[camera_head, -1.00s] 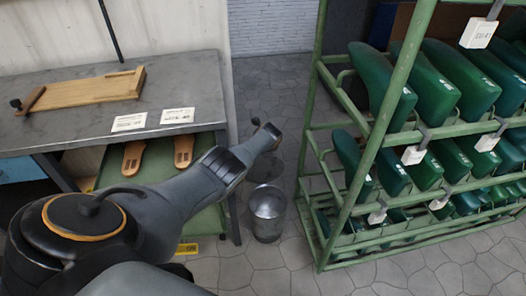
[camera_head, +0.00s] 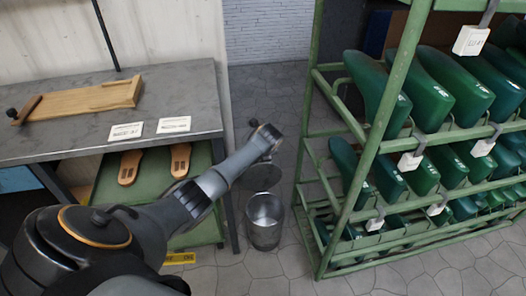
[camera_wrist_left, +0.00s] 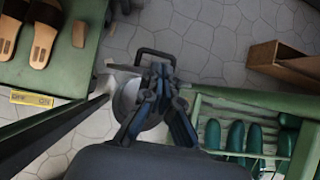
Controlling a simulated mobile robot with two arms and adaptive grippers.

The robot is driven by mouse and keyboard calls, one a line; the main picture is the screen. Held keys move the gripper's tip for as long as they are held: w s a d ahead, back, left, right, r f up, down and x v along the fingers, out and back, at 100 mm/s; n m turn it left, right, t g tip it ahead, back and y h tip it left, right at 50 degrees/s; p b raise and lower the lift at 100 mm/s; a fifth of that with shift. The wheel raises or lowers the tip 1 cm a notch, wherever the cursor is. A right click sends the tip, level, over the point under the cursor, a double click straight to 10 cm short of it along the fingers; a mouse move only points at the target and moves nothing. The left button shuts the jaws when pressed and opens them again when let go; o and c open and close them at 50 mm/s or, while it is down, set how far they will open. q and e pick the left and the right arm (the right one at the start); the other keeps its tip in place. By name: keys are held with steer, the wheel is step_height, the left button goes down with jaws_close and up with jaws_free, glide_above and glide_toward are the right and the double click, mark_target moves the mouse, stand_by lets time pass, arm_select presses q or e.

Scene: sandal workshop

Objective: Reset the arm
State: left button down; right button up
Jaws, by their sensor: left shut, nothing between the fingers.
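My left arm comes in from the left in the head view and reaches out over the gap between the workbench and the green rack. Its fingers cannot be made out there. In the left wrist view my left gripper (camera_wrist_left: 158,82) shows its dark fingers close together and empty. A metal bin (camera_head: 265,222) stands on the floor below the arm's end. In the wrist view the bin (camera_wrist_left: 126,98) is partly hidden behind the fingers, and I see no contact. My right gripper is in neither view.
A grey workbench (camera_head: 80,133) with a wooden board (camera_head: 82,101) and two cards stands left; sandals (camera_head: 130,167) lie on its lower green shelf. A green rack (camera_head: 372,150) of green shoe forms stands right. Open floor (camera_wrist_left: 215,35) and a brown box (camera_wrist_left: 283,68) show in the wrist view.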

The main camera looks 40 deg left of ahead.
arm_select(q)
steer(key=shift+v, duration=2.65)
